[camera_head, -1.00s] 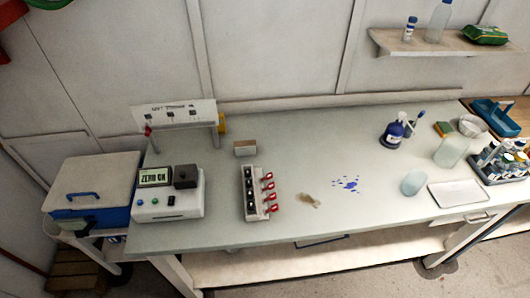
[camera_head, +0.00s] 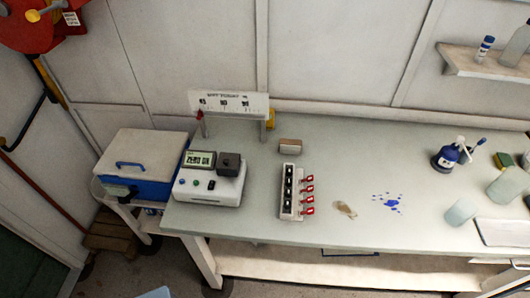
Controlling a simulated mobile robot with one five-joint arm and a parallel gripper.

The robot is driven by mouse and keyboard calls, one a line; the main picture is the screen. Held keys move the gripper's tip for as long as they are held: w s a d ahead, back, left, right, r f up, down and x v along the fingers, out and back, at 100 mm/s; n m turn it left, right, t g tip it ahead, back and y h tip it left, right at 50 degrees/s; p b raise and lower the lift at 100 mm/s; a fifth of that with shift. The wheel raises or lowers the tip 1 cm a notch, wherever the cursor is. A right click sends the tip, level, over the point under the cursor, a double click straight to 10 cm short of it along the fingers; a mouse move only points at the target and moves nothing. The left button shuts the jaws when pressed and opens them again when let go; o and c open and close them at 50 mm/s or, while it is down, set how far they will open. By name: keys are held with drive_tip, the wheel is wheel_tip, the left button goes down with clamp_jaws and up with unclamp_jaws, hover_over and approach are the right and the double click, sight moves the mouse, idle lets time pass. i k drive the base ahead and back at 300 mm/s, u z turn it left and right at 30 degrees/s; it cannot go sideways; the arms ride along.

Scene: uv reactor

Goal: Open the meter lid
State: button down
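The meter (camera_head: 207,191) is a white box on the left end of the bench. Its display (camera_head: 199,159) seems to read "ZERO ON", and small green and blue buttons sit on its front. The meter lid (camera_head: 229,162) appears to be the dark block on the meter's top right. It looks shut, with nothing touching it. My gripper is not in view, so I cannot see whether it is open or shut.
A blue cooler with a white lid (camera_head: 146,150) stands left of the meter. A white rack with red tabs (camera_head: 290,206), a small box (camera_head: 291,146) and a labelled stand (camera_head: 230,101) are nearby. The bench (camera_head: 400,160) has blue spots and a brown smear. Steps (camera_head: 110,233) stand below left.

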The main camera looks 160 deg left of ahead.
sight(227, 165)
drive_tip(key=u, duration=6)
drive_tip(key=k, duration=0.75)
drive_tip(key=u, duration=0.3)
drive_tip(key=i, duration=0.5)
